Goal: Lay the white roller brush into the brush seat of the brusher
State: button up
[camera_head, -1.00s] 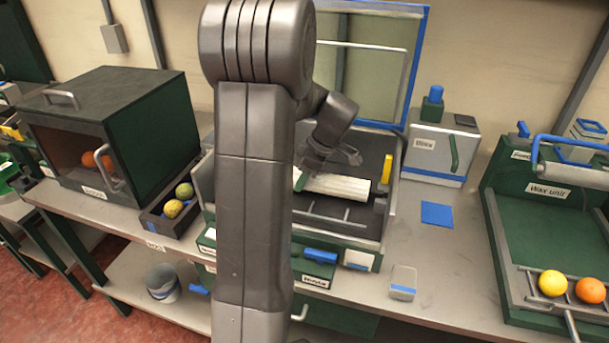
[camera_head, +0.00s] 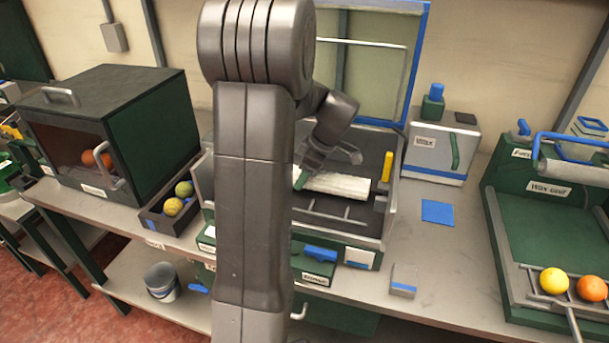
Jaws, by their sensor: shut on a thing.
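The white roller brush (camera_head: 338,185) lies level inside the open brusher (camera_head: 385,215), across its dark bay. My gripper (camera_head: 303,176) is at the left end of the brush and shut on it, partly hidden behind my arm. The brusher's lid with a blue frame (camera_head: 420,60) stands open at the back. I cannot tell whether the brush touches the brush seat. The left part of the brusher is hidden by my arm.
A dark cabinet (camera_head: 120,90) with oranges inside and a small fruit tray (camera_head: 150,218) stand left. A wax box (camera_head: 443,140) and the green wax unit (camera_head: 550,230) stand right. A blue square (camera_head: 437,212) lies on the bench, with clear room around it.

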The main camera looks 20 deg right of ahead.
jog(key=shift+s+f, duration=0.1)
jog(key=shift+f, duration=0.05)
jog(key=o, duration=1)
jog(key=shift+a, duration=0.1)
jog(key=shift+s, duration=0.1)
jog(key=shift+d+r, duration=0.3)
jog(key=shift+r, duration=0.05)
jog(key=v, duration=1.3)
jog(key=shift+a+r, duration=0.2)
jog(key=shift+a, duration=0.05)
jog(key=shift+f, duration=0.1)
jog(key=x, duration=1.3)
jog(key=shift+d+f, duration=0.1)
jog(key=shift+f, duration=0.2)
jog(key=shift+w, duration=0.2)
jog(key=shift+p, duration=0.3)
